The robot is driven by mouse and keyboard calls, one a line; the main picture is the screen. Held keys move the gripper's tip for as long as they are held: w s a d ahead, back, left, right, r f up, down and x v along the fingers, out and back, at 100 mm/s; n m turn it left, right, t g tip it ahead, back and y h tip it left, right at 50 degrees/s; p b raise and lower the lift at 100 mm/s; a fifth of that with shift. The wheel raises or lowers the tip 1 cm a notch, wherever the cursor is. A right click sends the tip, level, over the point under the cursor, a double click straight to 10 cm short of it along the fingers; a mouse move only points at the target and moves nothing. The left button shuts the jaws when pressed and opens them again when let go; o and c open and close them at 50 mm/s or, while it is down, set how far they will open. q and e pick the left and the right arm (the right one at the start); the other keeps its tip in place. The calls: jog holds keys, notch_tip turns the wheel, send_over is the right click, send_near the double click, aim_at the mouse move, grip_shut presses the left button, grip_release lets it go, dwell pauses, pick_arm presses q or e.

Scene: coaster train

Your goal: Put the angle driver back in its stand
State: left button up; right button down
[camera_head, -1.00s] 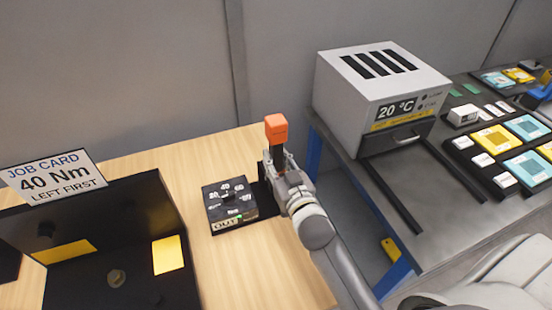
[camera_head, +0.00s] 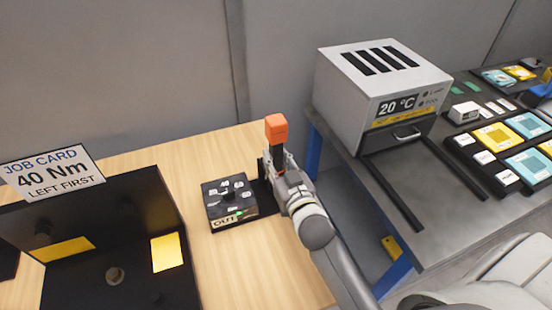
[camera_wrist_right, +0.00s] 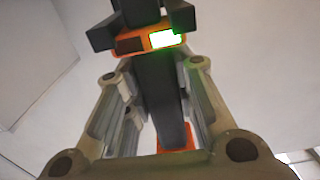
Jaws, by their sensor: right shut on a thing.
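The angle driver has an orange end (camera_head: 276,128) and a dark body, and it stands roughly upright in my right gripper (camera_head: 279,166). In the right wrist view my right gripper's fingers are on both sides of the driver's dark body (camera_wrist_right: 158,90). An orange collar with a lit green display (camera_wrist_right: 166,38) also shows there. A black stand part (camera_head: 264,198) is beside and below the gripper on the wooden bench. The arm partly hides the driver's lower end, so I cannot tell whether it is seated in the stand. My left gripper is out of view.
A black dial box (camera_head: 229,204) marked OUT sits left of the gripper. A black fixture with yellow patches (camera_head: 168,252) and a job card (camera_head: 50,172) reading 40 Nm stand at the left. A grey oven (camera_head: 375,95) is on the dark table at the right.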

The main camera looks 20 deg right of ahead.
jog(key=c, duration=1.2)
grip_release()
jog(key=shift+r, duration=0.1)
jog(key=shift+o, duration=0.3)
jog(key=shift+s, duration=0.1)
jog(key=shift+f, duration=0.4)
jog(key=s, duration=1.2)
jog(key=shift+a+r, duration=0.25)
jog(key=shift+r, duration=0.1)
